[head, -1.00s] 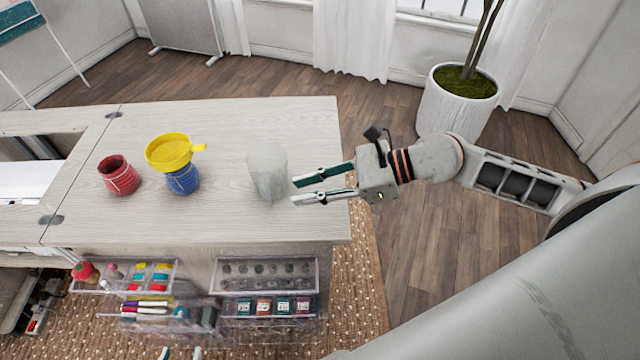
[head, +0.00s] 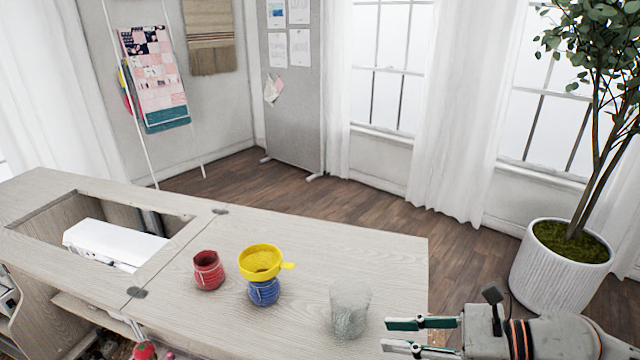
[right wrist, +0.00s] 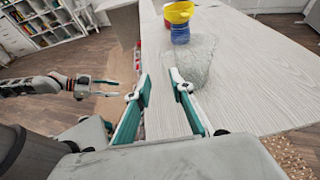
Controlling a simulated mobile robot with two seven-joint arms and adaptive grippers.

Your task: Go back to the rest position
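My right gripper (head: 422,336) is open and empty at the right end of the cabinet top (head: 400,262). Its two green-padded fingers are spread apart in the right wrist view (right wrist: 160,100). A clear glass jar (head: 350,308) stands upright just left of the fingertips in the head view, apart from them. The jar also shows in the right wrist view (right wrist: 197,62), beyond the right finger. My left gripper (right wrist: 82,86) shows at the left of the right wrist view, with its fingers apart and nothing between them. It is out of the head view.
A red jar (head: 208,270) and a blue jar (head: 264,291) with a yellow funnel (head: 261,261) on top stand on the cabinet. A white sewing machine (head: 112,243) sits in the opening at left. A potted plant (head: 562,268) stands on the floor at right.

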